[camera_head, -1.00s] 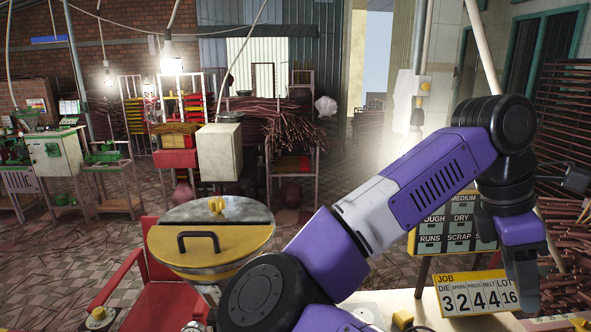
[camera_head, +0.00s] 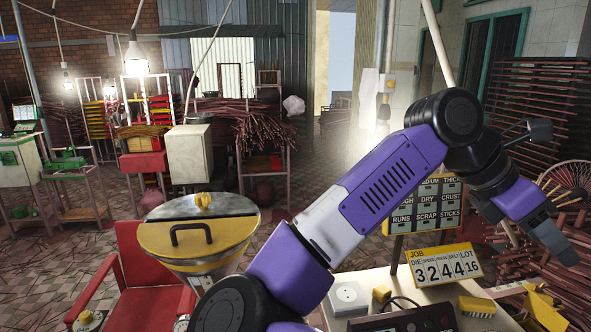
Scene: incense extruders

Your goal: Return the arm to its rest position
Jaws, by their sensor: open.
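My arm reaches up from the bottom of the head view, bends at an elbow at upper right, and its last links point down and to the right. My gripper (camera_head: 566,254) is at the right side, in the air, to the right of the job sign (camera_head: 441,264). It appears empty. The gap between its fingertips is hard to make out from this angle. Nothing is seen touching the gripper.
A pale worktable with a dark box (camera_head: 405,318), a yellow brush (camera_head: 477,307) and a white socket plate (camera_head: 348,297) lies below the arm. A lidded hopper (camera_head: 199,230) and a red chair (camera_head: 140,265) stand at left. Stick racks (camera_head: 560,110) line the right.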

